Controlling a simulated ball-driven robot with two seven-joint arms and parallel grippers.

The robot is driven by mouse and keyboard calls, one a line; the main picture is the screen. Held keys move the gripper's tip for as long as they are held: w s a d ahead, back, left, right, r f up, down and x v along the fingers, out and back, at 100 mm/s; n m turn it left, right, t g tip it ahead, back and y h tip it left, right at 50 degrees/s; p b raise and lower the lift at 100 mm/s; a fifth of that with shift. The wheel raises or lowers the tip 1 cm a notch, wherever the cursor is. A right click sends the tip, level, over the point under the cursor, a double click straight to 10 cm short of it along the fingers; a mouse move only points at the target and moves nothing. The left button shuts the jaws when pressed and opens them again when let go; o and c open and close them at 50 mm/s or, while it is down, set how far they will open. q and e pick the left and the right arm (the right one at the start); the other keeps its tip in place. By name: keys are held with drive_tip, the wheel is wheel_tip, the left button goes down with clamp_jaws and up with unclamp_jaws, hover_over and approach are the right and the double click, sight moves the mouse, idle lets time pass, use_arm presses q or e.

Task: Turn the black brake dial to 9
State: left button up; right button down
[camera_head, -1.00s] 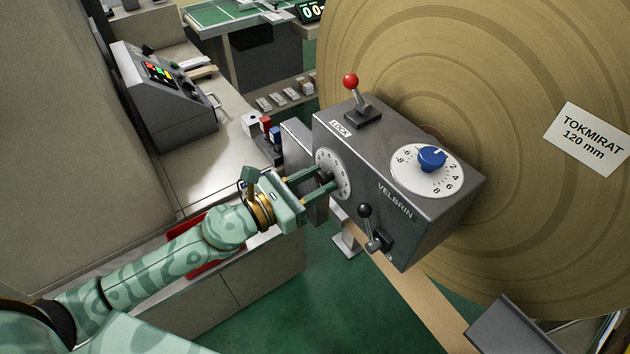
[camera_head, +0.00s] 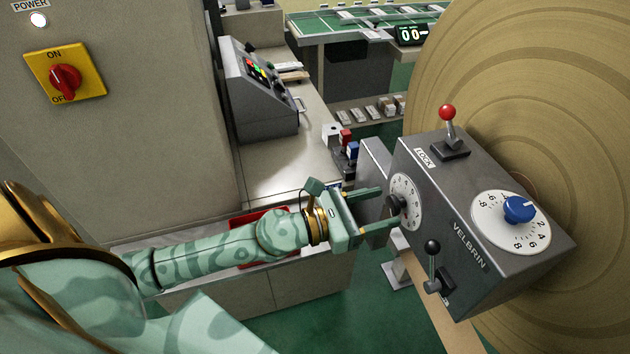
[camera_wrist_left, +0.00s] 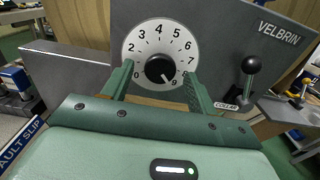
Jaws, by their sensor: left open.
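The black brake dial (camera_wrist_left: 158,68) is a round knob on a white scale plate in the left wrist view. Its white mark points down and right, at the 9. In the head view the dial (camera_head: 396,204) is on the left face of the grey VELBRIN box (camera_head: 455,200). My left gripper (camera_head: 388,207) is open in front of it, its fingers apart on either side of the knob and not closed on it. In the left wrist view the fingers (camera_wrist_left: 158,84) show left and right of the knob. My right gripper is out of view.
The box also carries a blue dial (camera_head: 519,209), a red-knobbed lever (camera_head: 447,120) and a black-knobbed lever (camera_head: 433,250). A large brown roll (camera_head: 520,90) stands behind it. A yellow power switch plate (camera_head: 65,75) is on the left cabinet. A sloped control panel (camera_head: 258,90) sits on the counter.

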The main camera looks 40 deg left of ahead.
use_arm(q)
drive_tip(key=b+v, duration=0.7)
drive_tip(key=v, duration=0.7)
drive_tip(key=shift+s+a, duration=0.15)
drive_tip(key=shift+s, duration=0.05)
